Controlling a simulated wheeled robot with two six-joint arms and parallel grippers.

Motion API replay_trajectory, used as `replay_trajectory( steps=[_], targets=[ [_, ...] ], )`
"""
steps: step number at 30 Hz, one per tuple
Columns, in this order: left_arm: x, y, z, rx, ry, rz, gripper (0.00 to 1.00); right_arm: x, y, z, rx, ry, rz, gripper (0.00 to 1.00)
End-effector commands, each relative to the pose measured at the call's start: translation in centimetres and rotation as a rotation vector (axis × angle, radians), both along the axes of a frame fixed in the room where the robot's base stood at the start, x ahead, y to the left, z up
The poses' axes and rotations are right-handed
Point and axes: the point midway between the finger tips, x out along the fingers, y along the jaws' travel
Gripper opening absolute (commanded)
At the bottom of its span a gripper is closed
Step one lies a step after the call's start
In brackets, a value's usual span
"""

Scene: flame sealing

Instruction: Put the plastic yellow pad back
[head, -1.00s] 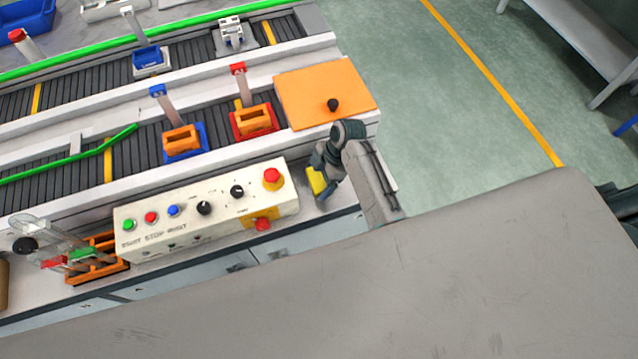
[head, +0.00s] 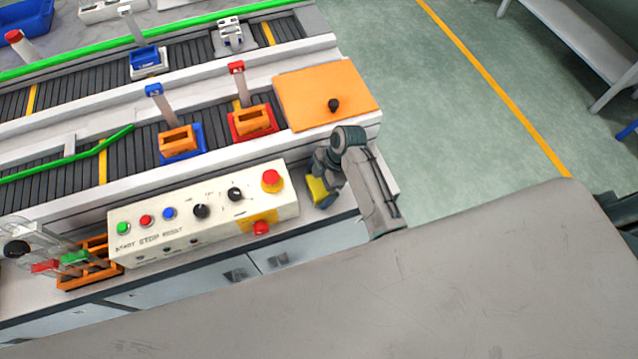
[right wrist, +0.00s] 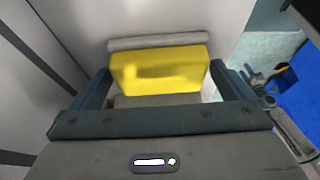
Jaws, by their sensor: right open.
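The yellow pad (head: 317,189) is at the right end of the bench front, just right of the control box. Part of it is hidden by my right gripper (head: 320,192) in the head view. In the right wrist view the pad (right wrist: 160,71) is a yellow block between the two dark fingers of my right gripper (right wrist: 160,85). The fingers are open, one on each side of it, and I see no firm grip. A grey edge shows behind the pad and a grey surface in front of it. My left gripper is out of view.
The white control box (head: 205,215) with buttons and a red stop knob stands close left of my right gripper. An orange plate (head: 310,90) with a black knob lies behind it. Conveyors with several fixtures run to the left. Green floor (head: 460,120) is clear on the right.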

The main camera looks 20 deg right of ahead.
Motion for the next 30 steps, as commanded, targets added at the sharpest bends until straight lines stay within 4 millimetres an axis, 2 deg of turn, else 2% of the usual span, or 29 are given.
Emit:
replay_trajectory(
  steps=[5,12,18,23,30],
  targets=[
    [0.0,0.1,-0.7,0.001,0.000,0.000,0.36,0.2,-1.2,2.3,-0.003,-0.005,-0.001,1.00],
    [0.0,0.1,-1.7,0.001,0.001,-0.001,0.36,0.3,-3.2,7.2,-0.002,-0.005,0.000,1.00],
    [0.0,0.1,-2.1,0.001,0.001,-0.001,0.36,0.3,-4.3,10.0,-0.001,-0.003,0.000,1.00],
    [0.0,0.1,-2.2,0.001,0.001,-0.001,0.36,0.2,-4.6,10.9,-0.001,-0.001,0.000,1.00],
    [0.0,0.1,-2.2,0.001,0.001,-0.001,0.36,0.2,-4.6,11.0,0.000,0.000,0.000,1.00]
  ],
)
